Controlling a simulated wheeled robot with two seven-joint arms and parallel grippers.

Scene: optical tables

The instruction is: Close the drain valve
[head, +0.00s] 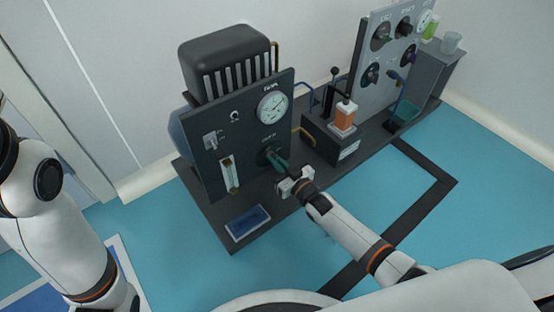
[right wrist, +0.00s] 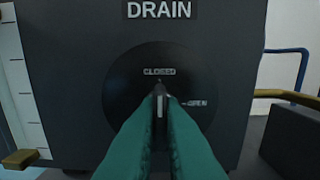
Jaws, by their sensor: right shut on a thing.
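The drain valve is a round black dial (right wrist: 125,85) on the dark front panel, under a DRAIN label (right wrist: 159,10). It has a CLOSED mark at its top and an OPEN mark at its right. My right gripper (head: 274,160) is at this valve, low on the panel. In the right wrist view its teal fingers (right wrist: 160,108) are shut on the slim valve handle (right wrist: 160,103). The handle's visible end points up at the CLOSED mark; the fingers hide the rest. My left arm stands at the left of the head view, its gripper out of view.
A pressure gauge (head: 272,107) sits above the valve. A blue tray (head: 248,223) lies on the bench below the panel. An orange container (head: 343,117) and a grey panel with knobs (head: 378,65) stand to the right.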

